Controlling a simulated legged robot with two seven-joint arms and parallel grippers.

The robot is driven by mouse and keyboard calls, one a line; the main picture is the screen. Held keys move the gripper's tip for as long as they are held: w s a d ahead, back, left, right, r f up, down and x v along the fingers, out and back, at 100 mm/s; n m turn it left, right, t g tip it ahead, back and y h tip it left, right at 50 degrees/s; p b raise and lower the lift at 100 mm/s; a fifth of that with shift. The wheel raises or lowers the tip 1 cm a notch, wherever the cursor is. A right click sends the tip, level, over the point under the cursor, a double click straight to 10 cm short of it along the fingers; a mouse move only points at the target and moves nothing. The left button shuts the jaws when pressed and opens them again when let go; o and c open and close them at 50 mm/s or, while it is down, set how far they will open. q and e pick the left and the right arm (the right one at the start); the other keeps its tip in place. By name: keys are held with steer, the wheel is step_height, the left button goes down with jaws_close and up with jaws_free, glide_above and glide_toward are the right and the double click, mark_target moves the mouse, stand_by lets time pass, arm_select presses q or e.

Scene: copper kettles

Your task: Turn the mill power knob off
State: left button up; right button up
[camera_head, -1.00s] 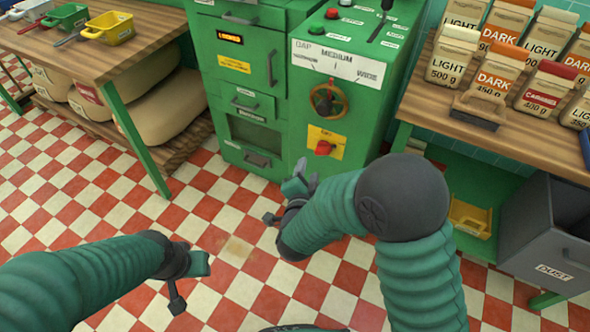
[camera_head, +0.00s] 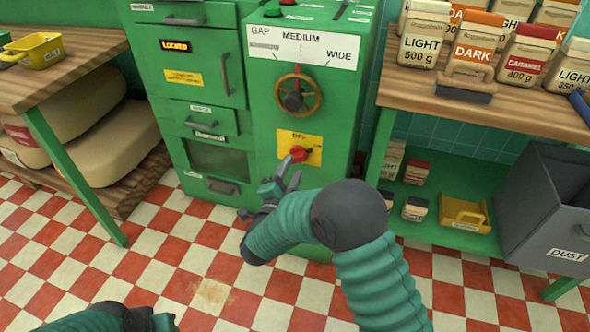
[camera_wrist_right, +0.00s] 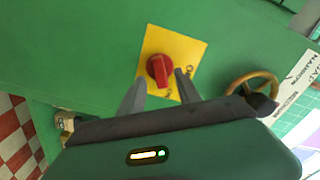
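The mill power knob (camera_head: 298,154) is a red rotary knob on a yellow plate (camera_head: 314,149), low on the front of the green mill (camera_head: 262,110). It also shows in the right wrist view (camera_wrist_right: 160,69), on its yellow plate. My right gripper (camera_head: 283,180) is just below and left of the knob in the head view. In the wrist view its two grey fingers (camera_wrist_right: 158,84) are spread apart, with the knob showing between and beyond their tips. I cannot tell whether they touch it. My left gripper (camera_head: 150,320) is partly visible at the bottom edge.
A gap handwheel (camera_head: 298,95) sits above the knob. A wooden bench with coffee bags (camera_head: 471,50) stands at the right, with a grey dust bin (camera_head: 550,205) below. A bench with sacks (camera_head: 105,140) is at the left. The checkered floor in front is clear.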

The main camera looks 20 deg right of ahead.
mark_target(297, 161)
steer(key=x, duration=0.3)
steer(key=shift+w+d+b, duration=0.15)
steer(key=shift+d+b, duration=0.05)
steer(key=shift+b, duration=0.2)
jaws_close()
